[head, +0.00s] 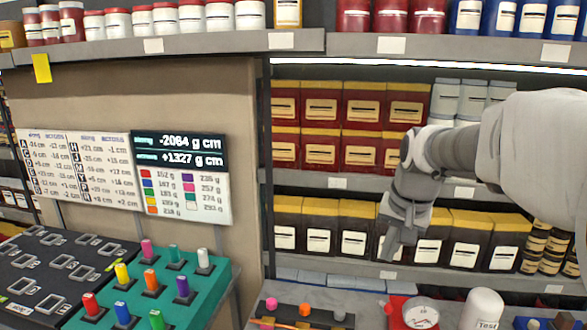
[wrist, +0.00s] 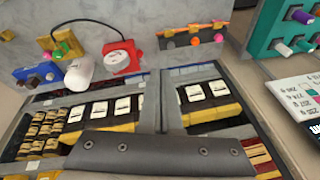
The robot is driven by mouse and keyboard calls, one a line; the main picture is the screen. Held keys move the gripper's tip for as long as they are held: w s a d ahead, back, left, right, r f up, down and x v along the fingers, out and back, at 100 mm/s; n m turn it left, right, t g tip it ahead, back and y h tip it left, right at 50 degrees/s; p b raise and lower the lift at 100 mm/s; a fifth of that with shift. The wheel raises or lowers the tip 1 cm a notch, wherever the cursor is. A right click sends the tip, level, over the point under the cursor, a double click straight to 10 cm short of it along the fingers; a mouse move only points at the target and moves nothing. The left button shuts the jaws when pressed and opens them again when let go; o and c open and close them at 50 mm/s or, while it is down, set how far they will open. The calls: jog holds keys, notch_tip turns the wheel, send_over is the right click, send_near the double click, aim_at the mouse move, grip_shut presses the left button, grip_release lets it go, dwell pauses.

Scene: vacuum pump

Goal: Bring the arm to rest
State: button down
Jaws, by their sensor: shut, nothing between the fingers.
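My gripper (head: 391,250) hangs at the end of my raised arm, right of centre in the head view. It points down in front of the shelf of yellow-topped dark boxes and above the bench. The fingers look closed together and hold nothing. In the wrist view a dark grey part of my gripper fills the bottom edge, and the fingertips cannot be made out there. My arm comes in from the right, bent at the elbow, and touches nothing that I can see.
On the bench below are a round gauge (head: 420,312) on a red base, a white cylinder (head: 483,309) marked Test, and a dark block (head: 300,317) with coloured knobs. A green board (head: 200,285) with coloured pegs stands left, below a readout panel (head: 180,177). Stocked shelves stand behind.

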jog(key=s+a+f+n+t+b, duration=0.1)
jog(key=s+a+n, duration=0.1)
jog(key=s, duration=0.8)
jog(key=s+a+f+n+t+b, duration=0.1)
jog(key=s+a+n, duration=0.1)
jog(key=s, duration=0.9)
jog(key=shift+f+n, duration=0.35)
jog(key=shift+n, duration=0.05)
jog(key=c, duration=1.4)
grip_release()
jog(key=shift+s+f, duration=0.15)
jog(key=shift+o, duration=1)
jog(key=o, duration=0.8)
jog(key=shift+m+g, duration=0.4)
jog(key=shift+g, duration=0.1)
jog(key=w+r, duration=0.1)
jog(key=w, duration=0.1)
jog(key=w+r, duration=0.1)
jog(key=w, duration=0.1)
jog(key=w+d+r, duration=0.1)
jog(key=w, duration=0.1)
jog(key=m+g, duration=0.4)
jog(key=g, duration=0.1)
send_over(390, 304)
notch_tip(390, 304, down, 11)
jog(key=shift+t, duration=0.3)
notch_tip(390, 304, down, 17)
jog(key=shift+f, duration=0.1)
